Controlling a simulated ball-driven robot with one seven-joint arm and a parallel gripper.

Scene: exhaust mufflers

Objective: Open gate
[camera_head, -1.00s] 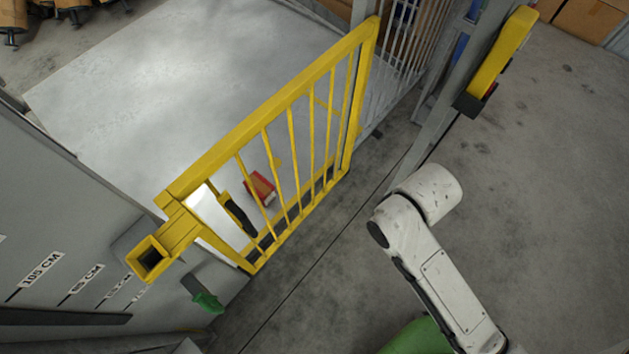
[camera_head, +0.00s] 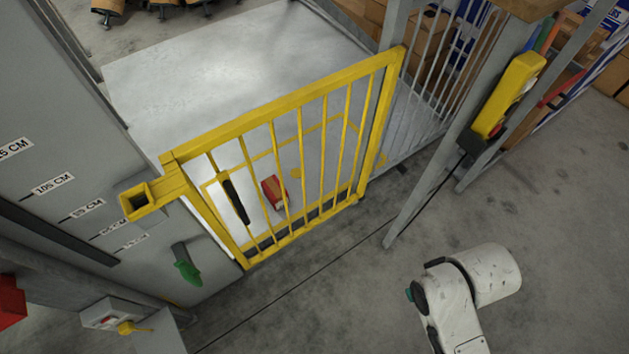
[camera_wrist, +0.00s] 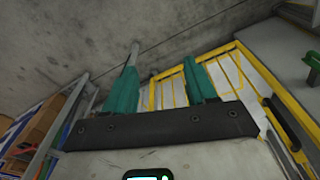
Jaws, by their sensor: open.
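The yellow barred gate (camera_head: 284,105) stands upright in the head view, between a grey wall panel on the left and a grey mesh fence on the right. A black handle (camera_head: 236,201) sits on its left part. The gate also shows in the wrist view (camera_wrist: 237,68), with the black handle (camera_wrist: 278,119) at the right. My gripper (camera_wrist: 160,57) shows in the wrist view with its two teal fingers spread, nothing between them. It is apart from the handle, which lies to the right of the fingers. My gripper is outside the head view.
A green lever (camera_head: 187,270) is on the grey wall panel (camera_head: 75,130). A yellow control box (camera_head: 508,95) hangs on a grey post at the right. A red box (camera_head: 274,192) lies behind the gate. Grey floor (camera_head: 330,290) is clear before the gate.

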